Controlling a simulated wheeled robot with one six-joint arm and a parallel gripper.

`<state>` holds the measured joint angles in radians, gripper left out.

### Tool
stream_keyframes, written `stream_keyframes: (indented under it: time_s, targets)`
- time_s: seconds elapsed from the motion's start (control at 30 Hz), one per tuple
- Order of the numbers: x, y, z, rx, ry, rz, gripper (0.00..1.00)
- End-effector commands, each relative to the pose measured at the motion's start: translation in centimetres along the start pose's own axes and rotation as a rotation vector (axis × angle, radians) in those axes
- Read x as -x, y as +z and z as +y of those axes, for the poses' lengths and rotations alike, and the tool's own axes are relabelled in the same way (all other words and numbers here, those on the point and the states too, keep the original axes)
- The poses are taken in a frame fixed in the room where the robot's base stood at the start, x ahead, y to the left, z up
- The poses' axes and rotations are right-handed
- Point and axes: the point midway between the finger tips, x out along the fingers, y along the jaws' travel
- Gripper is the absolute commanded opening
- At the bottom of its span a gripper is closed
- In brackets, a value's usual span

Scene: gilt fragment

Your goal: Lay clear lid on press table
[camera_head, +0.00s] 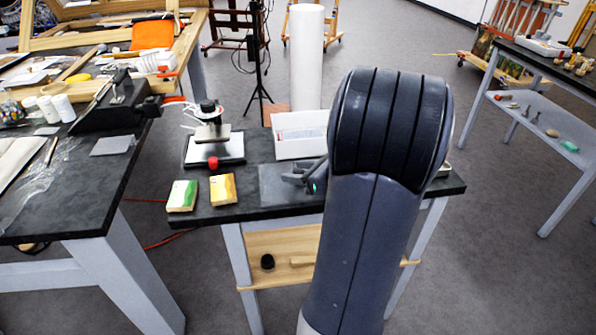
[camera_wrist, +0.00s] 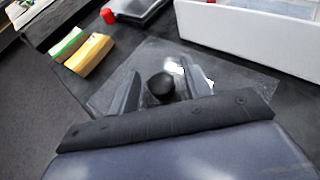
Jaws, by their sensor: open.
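The clear lid (camera_wrist: 118,92) is a thin see-through sheet with a black round knob (camera_wrist: 162,87), lying flat on the dark press table (camera_head: 255,150). In the head view the lid (camera_head: 272,188) shows as a pale patch at the table's front middle. My gripper (camera_wrist: 161,72) is open, with one finger on each side of the knob; a gap shows at the left, and contact at the right is unclear. In the head view my gripper (camera_head: 308,177) is low over the lid, and my arm hides the table's right part.
A white box (camera_head: 301,134) stands behind the lid. A small press (camera_head: 212,130) with a red knob (camera_head: 213,163) stands at the back left. Green (camera_head: 182,196) and yellow (camera_head: 222,189) blocks lie left of the lid. A cluttered bench (camera_head: 110,170) is further left.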

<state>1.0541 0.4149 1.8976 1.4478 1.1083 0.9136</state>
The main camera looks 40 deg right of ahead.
Motion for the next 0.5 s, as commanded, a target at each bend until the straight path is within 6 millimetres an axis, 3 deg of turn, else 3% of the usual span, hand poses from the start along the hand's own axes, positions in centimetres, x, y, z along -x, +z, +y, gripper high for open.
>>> stream_keyframes:
  time_s: [0.5]
  targets:
    - [9.4,0.0,-0.1,-0.001,-0.006,0.000,0.47]
